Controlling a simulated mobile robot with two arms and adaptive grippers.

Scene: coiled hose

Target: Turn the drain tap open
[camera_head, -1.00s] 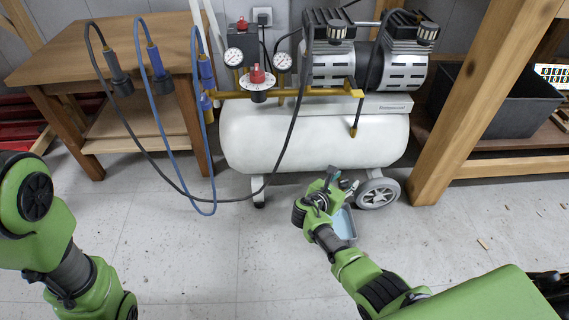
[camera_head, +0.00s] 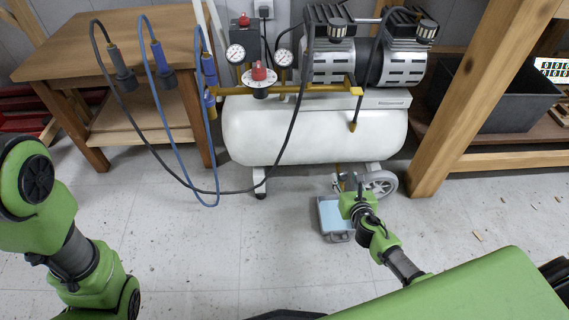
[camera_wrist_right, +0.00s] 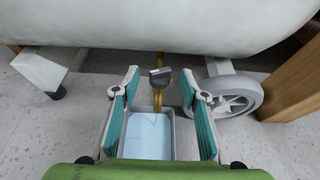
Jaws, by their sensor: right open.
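The drain tap (camera_wrist_right: 160,76) hangs under the white compressor tank on a brass pipe, with a dark grey handle, in the right wrist view. My right gripper (camera_wrist_right: 160,100) is open, with its two teal-padded fingers either side of the tap and apart from it. In the head view my right gripper (camera_head: 350,190) is low by the tank's underside and hides most of the tap. A grey tray with light blue liquid (camera_wrist_right: 148,135) is on the floor beneath the tap; it also shows in the head view (camera_head: 328,215). My left gripper is outside both views.
The white tank (camera_head: 270,130) stands above. A grey wheel (camera_wrist_right: 238,95) is close to the right finger, and a tank foot (camera_wrist_right: 42,72) is at left. A wooden post (camera_head: 440,130) stands right. Black and blue hoses (camera_head: 150,160) hang at left.

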